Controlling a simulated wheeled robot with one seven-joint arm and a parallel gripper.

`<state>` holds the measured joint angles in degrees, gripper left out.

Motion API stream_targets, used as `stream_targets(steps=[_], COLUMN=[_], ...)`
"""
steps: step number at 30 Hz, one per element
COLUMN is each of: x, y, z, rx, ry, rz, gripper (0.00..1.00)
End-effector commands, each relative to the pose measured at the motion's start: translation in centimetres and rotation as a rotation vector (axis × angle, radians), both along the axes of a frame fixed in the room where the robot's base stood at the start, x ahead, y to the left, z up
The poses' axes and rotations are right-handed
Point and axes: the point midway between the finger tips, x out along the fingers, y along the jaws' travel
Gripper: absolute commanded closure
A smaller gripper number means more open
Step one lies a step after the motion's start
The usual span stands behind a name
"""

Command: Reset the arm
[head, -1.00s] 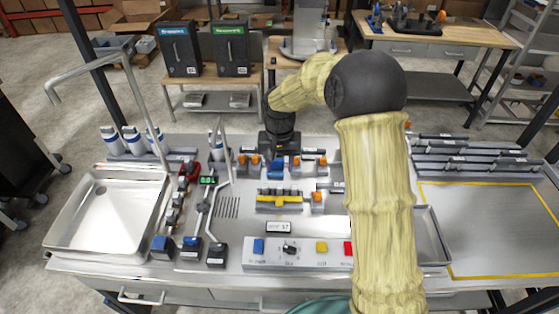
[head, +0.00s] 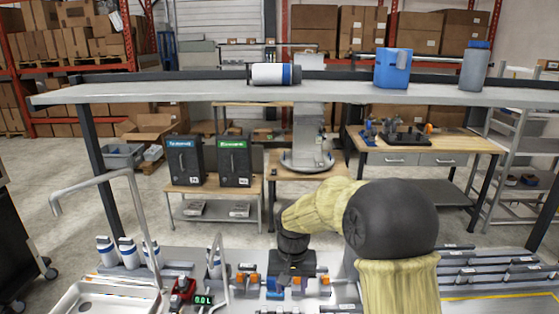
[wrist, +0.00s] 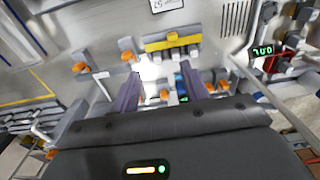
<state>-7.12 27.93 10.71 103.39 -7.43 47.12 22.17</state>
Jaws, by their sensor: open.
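My arm, in a padded yellow sleeve with a black joint, reaches over the workbench in the head view. My gripper (wrist: 160,93) shows in the wrist view with its two purple-grey fingers apart and nothing between them. Below the fingers lies the bench panel with a yellow-topped block (wrist: 172,41) and orange clips (wrist: 127,56). A blue part (wrist: 182,88) shows between the fingers, on the bench side. In the head view the gripper (head: 290,270) points down at the dispenser row and its fingertips are hard to make out.
A shelf (head: 200,92) spans above the bench, holding a white bottle (head: 270,74) on its side, a blue container (head: 393,68) and a grey canister (head: 474,68). A faucet pipe (head: 100,180) and a metal tray (head: 115,297) stand at left. Grey rails (head: 490,262) lie at right.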

Motion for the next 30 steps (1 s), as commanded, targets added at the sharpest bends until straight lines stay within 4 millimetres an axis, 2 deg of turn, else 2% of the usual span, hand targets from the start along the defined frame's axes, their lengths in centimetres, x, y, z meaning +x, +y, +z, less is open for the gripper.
stream_targets(steps=[1,9,15,18,22,30], x=[-1.2,-8.7,-14.8,-16.9,-17.9,-17.8], y=[-1.4,-7.7,-11.1,-12.0,-12.4,-12.3], z=[0.4,1.0,0.8,0.5,0.4,0.4], rx=[-0.002,0.0,-0.002,-0.004,-0.006,-0.005], ry=[-0.014,-0.1,-0.164,-0.184,-0.194,-0.193], rz=[0.001,0.014,0.011,0.011,0.011,0.012], gripper=[0.55,0.55,0.55,0.55,0.55,0.55])
